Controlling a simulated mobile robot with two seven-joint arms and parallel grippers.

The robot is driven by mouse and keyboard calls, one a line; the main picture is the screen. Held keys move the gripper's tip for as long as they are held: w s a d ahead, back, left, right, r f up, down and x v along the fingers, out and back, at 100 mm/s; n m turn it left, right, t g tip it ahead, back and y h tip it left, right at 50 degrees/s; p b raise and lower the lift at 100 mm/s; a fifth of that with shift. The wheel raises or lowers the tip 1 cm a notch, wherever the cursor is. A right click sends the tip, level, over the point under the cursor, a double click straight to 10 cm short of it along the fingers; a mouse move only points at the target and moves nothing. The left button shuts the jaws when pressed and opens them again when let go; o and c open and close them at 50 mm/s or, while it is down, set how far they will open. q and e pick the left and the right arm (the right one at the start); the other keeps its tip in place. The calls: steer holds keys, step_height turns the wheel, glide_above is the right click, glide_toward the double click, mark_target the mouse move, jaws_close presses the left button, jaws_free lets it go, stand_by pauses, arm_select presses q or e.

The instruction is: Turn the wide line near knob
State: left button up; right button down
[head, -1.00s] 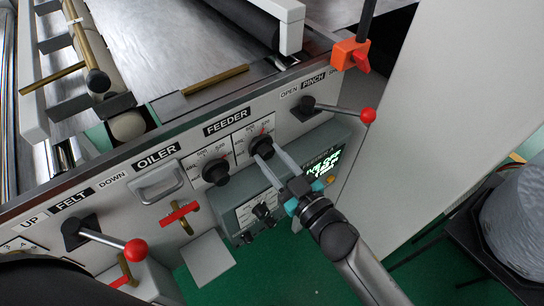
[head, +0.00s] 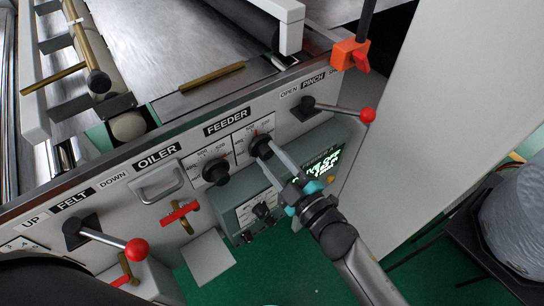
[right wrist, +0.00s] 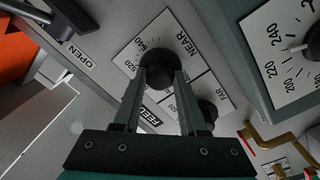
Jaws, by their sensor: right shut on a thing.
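My right gripper (head: 269,149) comes in from the lower right and is shut on the black right-hand knob (head: 261,144) of the FEEDER panel. In the right wrist view the two fingers (right wrist: 161,82) sit on either side of this round black knob (right wrist: 158,64), which is partly hidden by them. The knob stands on a white scale plate (right wrist: 134,58) with numbers such as 540 and 520, beside the word NEAR. A second black knob (head: 215,172) is to its left; in the wrist view it lies beside the word FAR. My left gripper is not in view.
A red-balled lever (head: 368,115) sticks out just above and right of my gripper. A grey control box (head: 248,210) with small knobs and a lit display lies below it. Another red-balled lever (head: 136,249) and a grey handle (head: 158,184) are at the left.

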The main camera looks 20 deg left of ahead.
stand_by(0.5)
steer(key=shift+c, duration=2.3)
jaws_free()
steer(key=v, duration=1.5)
steer(key=shift+d, duration=0.15)
